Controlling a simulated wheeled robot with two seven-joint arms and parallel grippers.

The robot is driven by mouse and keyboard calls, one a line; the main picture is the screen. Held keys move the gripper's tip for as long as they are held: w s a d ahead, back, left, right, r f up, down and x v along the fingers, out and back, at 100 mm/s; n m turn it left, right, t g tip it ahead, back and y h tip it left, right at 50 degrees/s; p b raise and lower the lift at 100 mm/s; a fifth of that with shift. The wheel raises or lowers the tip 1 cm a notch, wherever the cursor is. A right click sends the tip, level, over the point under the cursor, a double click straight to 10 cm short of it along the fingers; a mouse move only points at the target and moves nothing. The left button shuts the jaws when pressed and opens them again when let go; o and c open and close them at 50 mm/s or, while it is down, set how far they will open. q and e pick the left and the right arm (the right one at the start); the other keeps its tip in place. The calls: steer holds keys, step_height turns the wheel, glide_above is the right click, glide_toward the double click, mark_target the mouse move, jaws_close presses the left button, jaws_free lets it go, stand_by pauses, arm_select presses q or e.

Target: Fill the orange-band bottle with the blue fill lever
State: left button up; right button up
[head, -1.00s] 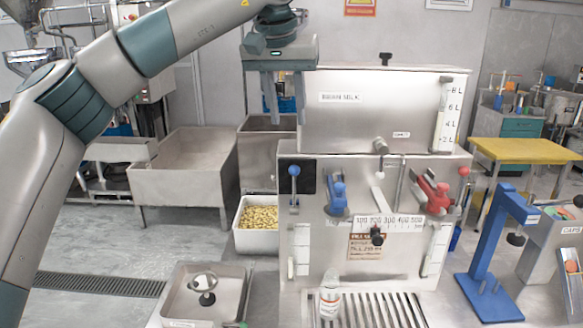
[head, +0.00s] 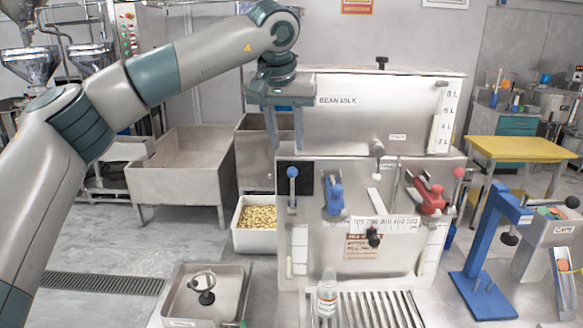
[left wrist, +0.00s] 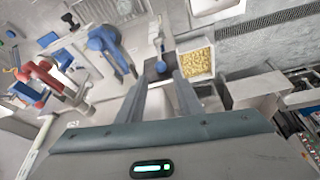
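The small clear bottle with an orange band (head: 327,300) stands upright on the slotted drip grate at the front of the bean milk machine. A blue ball-knob lever (head: 292,173) stands upright on a black plate at the machine's left front. A larger blue handle (head: 334,196) is just right of it. My left gripper (head: 287,146) is open and empty, pointing down above the blue ball knob. In the left wrist view the blue knob (left wrist: 160,67) lies between and beyond the spread fingertips (left wrist: 159,78), apart from them. My right gripper is not in view.
A red handle (head: 430,196) and a red-knob lever (head: 458,174) are on the machine's right. A blue stand (head: 488,265) and a caps box (head: 552,240) are further right. A bean bin (head: 257,220) and a steel tray (head: 205,295) are at left.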

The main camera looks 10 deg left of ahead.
mark_target(291, 171)
arm_select(q)
steer(key=p+x, duration=0.3)
steer(key=x, duration=0.8)
steer(key=shift+w+p, duration=0.1)
steer(key=shift+p, duration=0.2)
jaws_close()
